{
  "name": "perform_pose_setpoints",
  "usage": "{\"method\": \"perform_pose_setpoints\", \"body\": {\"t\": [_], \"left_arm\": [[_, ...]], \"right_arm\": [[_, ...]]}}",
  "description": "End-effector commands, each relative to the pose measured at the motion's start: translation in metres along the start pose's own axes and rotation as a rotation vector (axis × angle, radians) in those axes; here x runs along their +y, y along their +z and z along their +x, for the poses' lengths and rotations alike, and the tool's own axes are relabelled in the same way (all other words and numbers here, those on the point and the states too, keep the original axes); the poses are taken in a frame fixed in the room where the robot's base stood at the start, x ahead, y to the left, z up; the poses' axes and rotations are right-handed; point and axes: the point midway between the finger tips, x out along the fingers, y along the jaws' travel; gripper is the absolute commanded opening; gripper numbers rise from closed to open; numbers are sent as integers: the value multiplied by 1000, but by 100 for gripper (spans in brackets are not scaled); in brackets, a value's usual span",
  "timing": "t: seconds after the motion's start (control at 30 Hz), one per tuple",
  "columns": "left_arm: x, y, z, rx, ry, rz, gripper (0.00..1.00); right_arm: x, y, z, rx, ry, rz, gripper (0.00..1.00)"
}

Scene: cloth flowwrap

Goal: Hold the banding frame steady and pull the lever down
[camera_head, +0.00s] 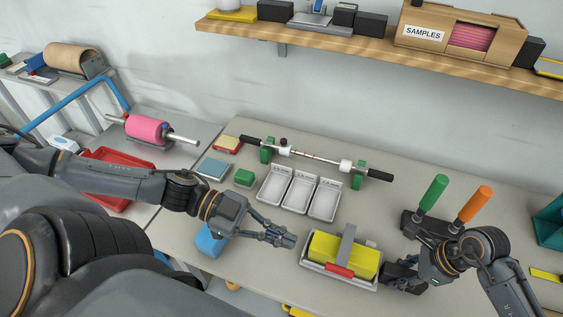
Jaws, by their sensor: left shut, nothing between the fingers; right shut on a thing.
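The banding frame, a pale tray-like frame (312,266), stands at the table's front, with a yellow block (325,249) in it. A grey bar (347,243), seemingly the lever, lies across the block and rises above its back. A red piece (339,271) is at the frame's front side. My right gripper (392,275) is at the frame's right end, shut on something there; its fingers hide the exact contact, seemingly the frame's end. My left gripper (291,241) is shut and empty, just left of the frame and apart from the lever.
Green (434,191) and orange (476,203) handles stand upright behind my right gripper. Three white trays (300,193) and a rod on green stands (318,158) lie behind the frame. A blue object (209,241) is beneath my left wrist. A shelf (370,48) hangs above.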

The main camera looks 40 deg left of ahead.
Motion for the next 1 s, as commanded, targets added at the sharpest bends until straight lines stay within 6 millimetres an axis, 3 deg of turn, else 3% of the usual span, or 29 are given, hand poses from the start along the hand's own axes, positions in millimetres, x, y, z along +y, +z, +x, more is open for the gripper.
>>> {"method": "perform_pose_setpoints", "body": {"t": [0.63,1.0], "left_arm": [[-1,-2,-1,1,3,-10,0],[-1,-2,25,1,4,-8,0]], "right_arm": [[0,0,0,0,-1,0,0],[0,0,0,0,-1,0,0]]}}
